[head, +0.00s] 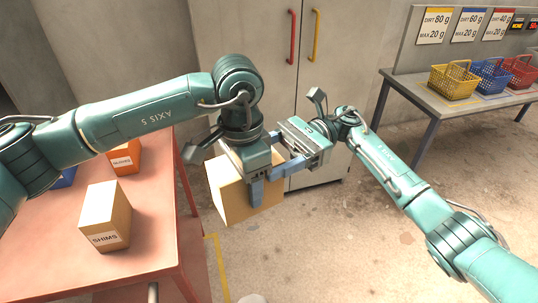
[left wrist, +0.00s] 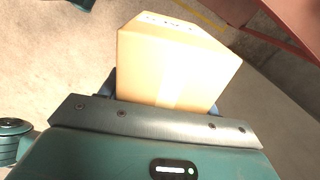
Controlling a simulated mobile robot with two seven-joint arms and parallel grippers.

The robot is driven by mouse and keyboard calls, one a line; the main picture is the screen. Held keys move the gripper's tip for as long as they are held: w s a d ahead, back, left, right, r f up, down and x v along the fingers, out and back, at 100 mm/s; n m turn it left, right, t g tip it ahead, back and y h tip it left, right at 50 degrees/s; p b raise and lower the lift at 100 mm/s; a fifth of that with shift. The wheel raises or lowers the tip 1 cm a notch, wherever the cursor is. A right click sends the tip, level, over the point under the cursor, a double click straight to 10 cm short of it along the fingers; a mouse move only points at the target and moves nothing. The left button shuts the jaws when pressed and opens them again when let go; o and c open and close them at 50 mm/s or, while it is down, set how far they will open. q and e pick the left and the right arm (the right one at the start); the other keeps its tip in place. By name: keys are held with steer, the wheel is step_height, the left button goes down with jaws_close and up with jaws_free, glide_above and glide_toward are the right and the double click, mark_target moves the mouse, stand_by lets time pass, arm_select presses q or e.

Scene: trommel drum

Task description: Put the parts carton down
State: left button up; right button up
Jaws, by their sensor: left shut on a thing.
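The parts carton (head: 229,198) is a plain tan box, held in the air in front of the grey cabinet, beyond the red table's right edge. My left gripper (head: 257,190) is shut on it from above, with one finger visible down its near right side. In the left wrist view the carton (left wrist: 170,70) sits between the fingers, with a strip of tape and a partly seen label I cannot read. My right gripper (head: 283,152) is close beside the left one at the carton's upper right; its fingers look apart, with nothing clearly between them.
The red table (head: 155,258) at left holds a tan SHIMS carton (head: 105,215), an orange carton (head: 124,158) and a blue one (head: 65,178), with bare room in front and to the right. A grey bench (head: 425,95) with baskets stands at the back right.

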arm_select(q)
steer(key=o, duration=1.3)
